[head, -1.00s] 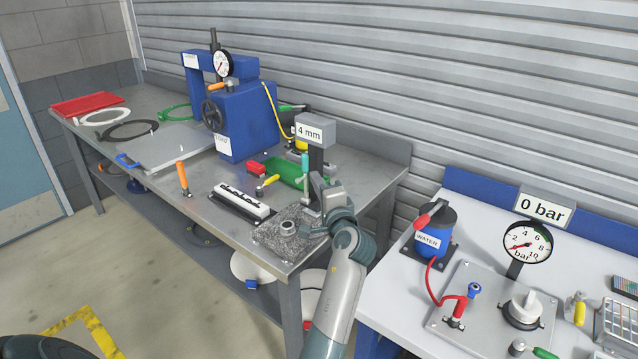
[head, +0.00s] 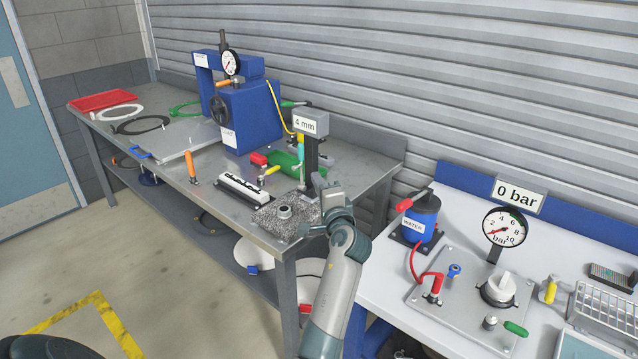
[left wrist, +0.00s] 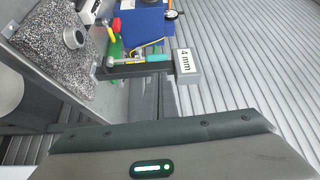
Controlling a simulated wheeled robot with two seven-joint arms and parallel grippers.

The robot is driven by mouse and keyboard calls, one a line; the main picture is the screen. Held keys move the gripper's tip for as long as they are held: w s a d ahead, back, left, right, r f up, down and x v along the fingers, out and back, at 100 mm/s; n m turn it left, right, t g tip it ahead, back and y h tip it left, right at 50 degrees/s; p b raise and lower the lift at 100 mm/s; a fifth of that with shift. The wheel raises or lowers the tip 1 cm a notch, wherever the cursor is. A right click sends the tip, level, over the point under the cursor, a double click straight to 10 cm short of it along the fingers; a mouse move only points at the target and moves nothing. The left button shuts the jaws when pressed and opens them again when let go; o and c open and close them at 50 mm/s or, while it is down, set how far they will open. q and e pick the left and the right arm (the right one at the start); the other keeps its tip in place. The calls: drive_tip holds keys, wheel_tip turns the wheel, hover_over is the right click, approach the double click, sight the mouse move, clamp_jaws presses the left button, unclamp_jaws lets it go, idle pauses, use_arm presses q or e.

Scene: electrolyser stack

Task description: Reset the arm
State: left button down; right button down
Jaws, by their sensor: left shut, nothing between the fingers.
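My left arm rises from the bottom of the head view. Its gripper (head: 314,204) is shut and empty, at the right front corner of the steel bench (head: 230,194). It shows in front of the dark post of a gauge stand labelled 4 mm (head: 311,122), beside a speckled stone block (head: 268,219). I cannot tell whether it touches either. In the left wrist view a grey-green housing with a lit green strip fills the bottom. The stone block (left wrist: 45,55) and the 4 mm display (left wrist: 186,64) show beyond it; no fingertips show there. My right gripper is not in view.
A blue press (head: 250,115) stands at the back of the bench, with a green tray (head: 285,165) before it. On the right, a white table (head: 385,290) holds a blue water pot (head: 419,222), a 0 bar gauge (head: 505,227) and a wire rack (head: 602,316).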

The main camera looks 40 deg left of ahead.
use_arm(q)
drive_tip(key=s+d+f+n+g+h, duration=0.2)
drive_tip(key=s+d+f+h, duration=0.25)
drive_tip(key=s+f, duration=0.65)
drive_tip(key=s+d+f+n+g+h, duration=0.1)
drive_tip(key=s+d+f+n+h, duration=0.3)
drive_tip(key=s+f, duration=0.75)
drive_tip(key=s+d+f+m+g+h, duration=0.1)
drive_tip(key=s+d+f+g+h, duration=0.25)
drive_tip(key=s+d, duration=0.65)
drive_tip(key=s+d+f+g+h, duration=0.25)
drive_tip(key=s+d+f, duration=0.25)
drive_tip(key=s, duration=0.9)
drive_tip(key=s+f+b+x, duration=0.1)
drive_tip(key=s+x, duration=0.2)
drive_tip(key=x, duration=1.1)
drive_tip(key=s+f+b+x, duration=0.15)
drive_tip(key=s+x, duration=0.25)
drive_tip(key=x, duration=1.1)
drive_tip(key=s+a+f+g+b, duration=0.1)
drive_tip(key=s+a+f+b, duration=0.1)
drive_tip(key=s+f, duration=1.7)
drive_tip(key=shift+a+f+g, duration=0.4)
drive_tip(key=shift+a+f, duration=0.05)
drive_tip(key=shift+f, duration=0.3)
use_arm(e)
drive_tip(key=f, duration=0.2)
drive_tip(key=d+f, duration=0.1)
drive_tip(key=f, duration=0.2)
